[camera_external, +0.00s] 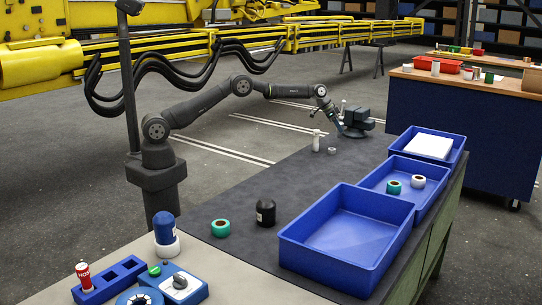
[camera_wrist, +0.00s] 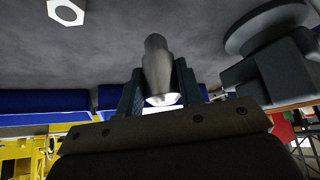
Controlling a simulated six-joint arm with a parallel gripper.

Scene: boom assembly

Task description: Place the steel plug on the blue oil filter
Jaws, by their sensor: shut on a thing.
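The steel plug (camera_wrist: 157,62) is a tapered metal cylinder between the two fingers of my gripper (camera_wrist: 158,82) in the wrist view. The gripper is shut on it, and one end of the plug sticks out past the fingertips. In the external view my gripper (camera_external: 332,116) is low over the far part of the dark bench, beside the grey vise; the plug in it is too small to make out for sure. The blue oil filter (camera_external: 165,228) stands upright on a white ring at the near left, far from my gripper.
The grey vise (camera_external: 356,121) is close to my gripper. A pale upright cylinder (camera_external: 316,141) and a white nut (camera_external: 332,150) stand nearby. A black canister (camera_external: 266,212) and green roll (camera_external: 220,228) stand mid-bench. Blue bins (camera_external: 345,237) line the right side. A red can (camera_external: 84,275) is near the filter.

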